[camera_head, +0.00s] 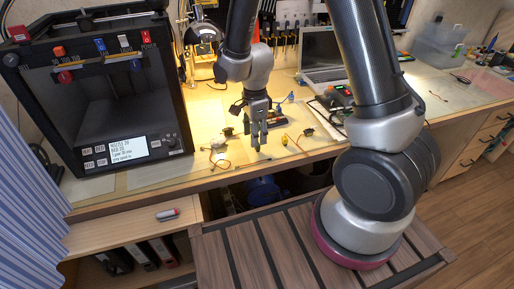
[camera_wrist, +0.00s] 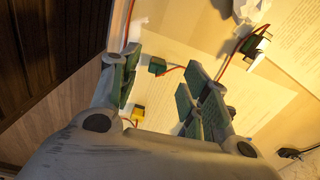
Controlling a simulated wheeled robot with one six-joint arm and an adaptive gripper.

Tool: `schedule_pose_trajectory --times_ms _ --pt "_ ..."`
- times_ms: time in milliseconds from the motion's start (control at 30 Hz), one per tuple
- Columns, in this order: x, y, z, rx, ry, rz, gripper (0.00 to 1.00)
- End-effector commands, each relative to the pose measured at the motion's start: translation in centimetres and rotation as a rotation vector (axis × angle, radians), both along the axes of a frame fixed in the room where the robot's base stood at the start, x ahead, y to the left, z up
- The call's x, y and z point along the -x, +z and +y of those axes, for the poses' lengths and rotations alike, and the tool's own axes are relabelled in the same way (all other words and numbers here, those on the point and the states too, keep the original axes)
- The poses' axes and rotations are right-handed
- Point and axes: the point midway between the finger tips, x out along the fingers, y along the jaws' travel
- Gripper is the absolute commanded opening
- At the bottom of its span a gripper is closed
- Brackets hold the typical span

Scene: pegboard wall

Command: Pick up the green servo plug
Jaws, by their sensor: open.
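A small green plug (camera_wrist: 157,66) with a red wire lies on the paper-covered bench, near the fingertips in the wrist view. My gripper (camera_wrist: 163,66) is open, and the plug shows in the gap between its two green-padded fingers. I cannot tell how far the fingertips are above it. In the head view my gripper (camera_head: 258,145) points down over the front part of the bench. The green plug is too small to make out there. A yellow plug (camera_wrist: 138,113) on a red wire shows lower between the fingers.
A dark connector with a red wire (camera_wrist: 249,45) lies at upper right in the wrist view. The black printer (camera_head: 95,95) stands left on the bench (camera_head: 160,180), and a laptop (camera_head: 322,52) stands behind. An open drawer (camera_head: 262,193) is below the bench edge.

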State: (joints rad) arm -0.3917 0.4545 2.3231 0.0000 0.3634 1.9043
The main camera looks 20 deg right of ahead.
Motion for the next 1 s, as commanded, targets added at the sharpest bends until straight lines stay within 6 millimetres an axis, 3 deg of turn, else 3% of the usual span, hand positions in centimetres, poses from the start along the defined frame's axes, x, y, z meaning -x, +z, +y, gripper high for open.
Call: schedule_pose_trajectory --times_ms 300,567,800,1000 --pt "0.1 -4.5 -0.7 0.001 0.001 0.003 0.46" --pt "0.1 -4.9 -0.7 0.0 0.001 0.0 0.46" --pt "0.1 -4.9 -0.7 0.0 0.002 0.0 0.09" --pt "0.1 -4.9 -0.7 0.0 0.002 0.001 0.09"
